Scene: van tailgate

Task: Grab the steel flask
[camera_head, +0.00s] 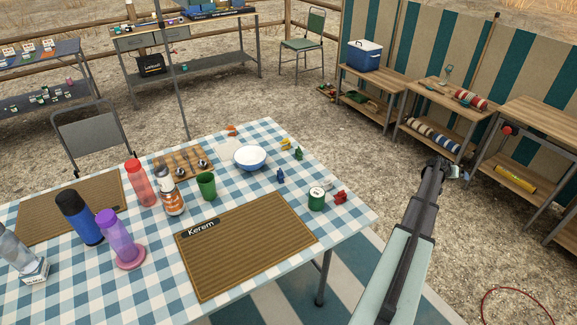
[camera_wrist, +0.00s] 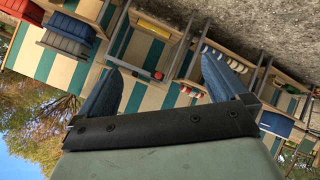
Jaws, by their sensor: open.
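A grey bottle (camera_head: 15,250) stands at the left edge of the head view, partly cut off, on the checked table (camera_head: 130,295). It is the nearest match to the steel flask, but I cannot tell whether it is steel or clear plastic. A small white labelled item (camera_head: 37,271) is at its foot. Right of it stand a blue bottle (camera_head: 78,217) with a dark cap and a purple bottle (camera_head: 117,238) on a pink coaster. My gripper (camera_head: 449,172) is far to the right, off the table, open and empty. The wrist view shows its two blue fingers apart (camera_wrist: 165,80) and no bottle.
A red bottle (camera_head: 140,183), an orange-and-white bottle (camera_head: 170,196), a green cup (camera_head: 206,186) and a bowl (camera_head: 249,157) stand mid-table. A brown mat (camera_head: 245,245) lies at the front, a green tin (camera_head: 316,199) to its right. Wooden shelves (camera_head: 440,95) stand beyond my gripper.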

